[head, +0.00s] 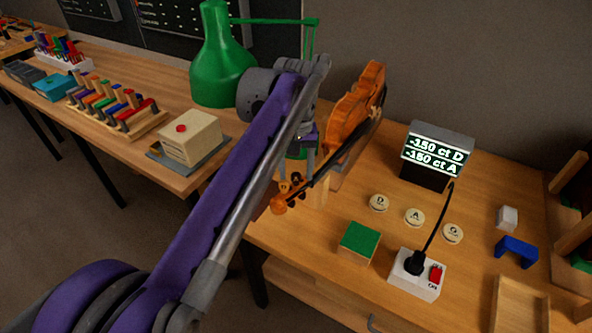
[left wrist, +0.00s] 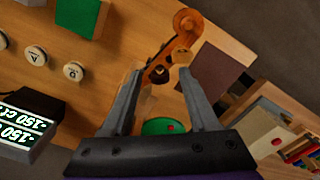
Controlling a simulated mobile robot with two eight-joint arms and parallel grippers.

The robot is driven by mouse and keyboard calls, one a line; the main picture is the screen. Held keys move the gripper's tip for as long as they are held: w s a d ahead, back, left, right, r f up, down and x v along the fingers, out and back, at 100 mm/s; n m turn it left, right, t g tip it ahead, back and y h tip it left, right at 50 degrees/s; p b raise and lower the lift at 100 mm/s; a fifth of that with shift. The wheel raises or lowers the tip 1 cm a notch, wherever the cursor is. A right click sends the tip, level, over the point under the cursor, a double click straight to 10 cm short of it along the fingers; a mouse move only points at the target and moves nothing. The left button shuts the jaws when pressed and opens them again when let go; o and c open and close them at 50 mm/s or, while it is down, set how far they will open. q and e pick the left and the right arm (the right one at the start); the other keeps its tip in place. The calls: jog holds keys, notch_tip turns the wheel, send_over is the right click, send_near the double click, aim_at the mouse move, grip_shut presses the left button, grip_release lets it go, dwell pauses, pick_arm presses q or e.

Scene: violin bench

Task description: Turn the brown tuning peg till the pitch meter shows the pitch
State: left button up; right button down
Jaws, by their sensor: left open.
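The violin (head: 355,100) leans on a support, its neck slanting down left to the scroll (head: 278,205). The scroll also shows in the left wrist view (left wrist: 187,20). My left gripper (head: 297,168) is open above the pegbox. In the left wrist view its fingers (left wrist: 160,76) stand apart near the pegs. A light brown peg head (left wrist: 181,57) shows close to the right fingertip; I cannot tell whether they touch. My arm and fingers partly hide the pegs in the head view. The pitch meter (head: 437,153) reads -150 ct D and -150 ct A.
Round buttons D (head: 379,203), A (head: 414,218) and G (head: 452,233) lie before the meter. A green-topped block (head: 358,243) and a white switch box with a cable (head: 415,279) are nearer. A green lamp (head: 220,65) stands behind my arm.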

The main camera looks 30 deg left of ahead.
aim_at(296, 173)
pick_arm(q)
notch_tip(296, 173, up, 10)
jog(key=p, duration=0.1)
jog(key=shift+r, duration=0.2)
pick_arm(e)
jog(key=shift+w+r, duration=0.2)
jog(key=shift+r, duration=0.7)
dwell(0.9)
